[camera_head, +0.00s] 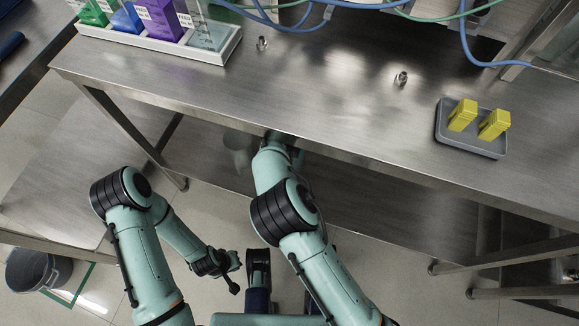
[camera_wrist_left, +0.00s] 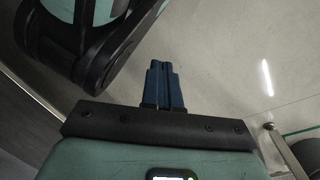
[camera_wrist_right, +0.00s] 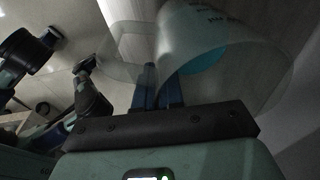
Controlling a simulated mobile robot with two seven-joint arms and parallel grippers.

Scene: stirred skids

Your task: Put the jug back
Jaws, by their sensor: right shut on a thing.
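The jug (camera_wrist_right: 205,50) is a large translucent vessel with printed marks and a teal patch. In the right wrist view my right gripper (camera_wrist_right: 160,75) has its blue fingers closed on its wall. In the head view the jug (camera_head: 238,147) shows as a pale grey shape just below the bench's front edge, beside my right arm's end. My right fingers are hidden there. My left gripper is shut and empty in the left wrist view (camera_wrist_left: 164,65), over the floor.
The steel bench (camera_head: 330,110) holds a white rack (camera_head: 205,52) of coloured boxes at the left and a grey tray (camera_head: 470,145) with yellow blocks at the right. Its middle is mostly clear, with two small metal fittings. A lower shelf (camera_head: 370,195) lies beneath. A grey bucket (camera_head: 25,285) stands at lower left.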

